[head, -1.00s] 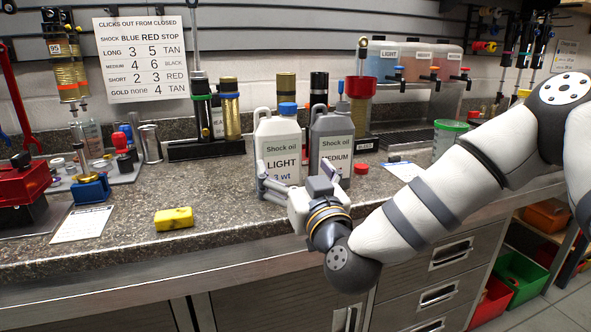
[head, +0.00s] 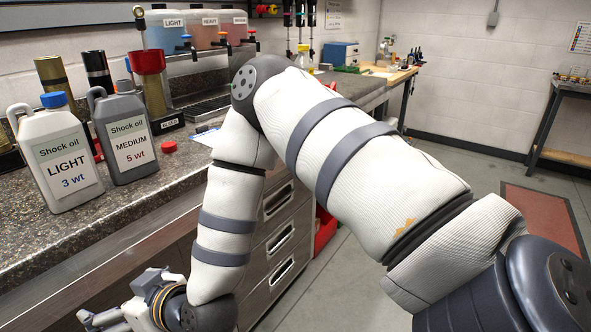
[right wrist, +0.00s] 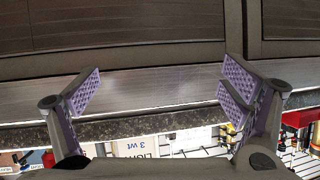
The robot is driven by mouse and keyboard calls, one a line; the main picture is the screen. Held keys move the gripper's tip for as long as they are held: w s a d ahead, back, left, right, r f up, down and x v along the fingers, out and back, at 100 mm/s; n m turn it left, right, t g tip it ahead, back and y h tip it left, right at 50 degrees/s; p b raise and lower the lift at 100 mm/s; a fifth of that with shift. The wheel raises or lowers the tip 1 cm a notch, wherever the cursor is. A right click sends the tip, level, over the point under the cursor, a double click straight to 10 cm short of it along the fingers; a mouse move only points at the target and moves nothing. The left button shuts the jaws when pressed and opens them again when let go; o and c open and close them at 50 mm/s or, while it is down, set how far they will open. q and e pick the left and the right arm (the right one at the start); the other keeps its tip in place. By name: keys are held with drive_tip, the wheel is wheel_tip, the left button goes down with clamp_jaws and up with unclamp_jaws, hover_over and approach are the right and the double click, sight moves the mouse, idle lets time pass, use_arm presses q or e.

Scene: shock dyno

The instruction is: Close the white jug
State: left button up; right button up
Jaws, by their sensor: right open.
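The white jug (head: 62,158), labelled Shock oil LIGHT 3 wt, stands upright on the counter at the left of the head view. My right gripper (head: 115,298) is open and empty, low in front of the counter and apart from the jug. Its two spread fingers also show in the right wrist view (right wrist: 162,90). My left gripper is not in view.
A grey jug (head: 124,140) stands just right of the white jug. A red cap (head: 169,147) lies on the counter to its right. A red-topped bottle (head: 150,80) and oil dispensers (head: 200,30) stand behind. The drawers (head: 280,240) are beside my right arm.

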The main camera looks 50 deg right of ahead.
drive_tip(key=s+f+g, duration=0.5)
drive_tip(key=s+f, duration=0.5)
drive_tip(key=s+d+f+g+h, duration=0.1)
drive_tip(key=s+d+f+g, duration=0.2)
drive_tip(key=s, duration=0.6)
drive_tip(key=s+d+f+m+g+h, duration=0.1)
drive_tip(key=s+d+f+g, duration=0.2)
drive_tip(key=s, duration=0.6)
drive_tip(key=s+d+f+m+g+h, duration=0.1)
drive_tip(key=s+d+f+g, duration=0.2)
drive_tip(key=s, duration=0.6)
drive_tip(key=shift+d+f, duration=0.15)
drive_tip(key=shift+d, duration=0.4)
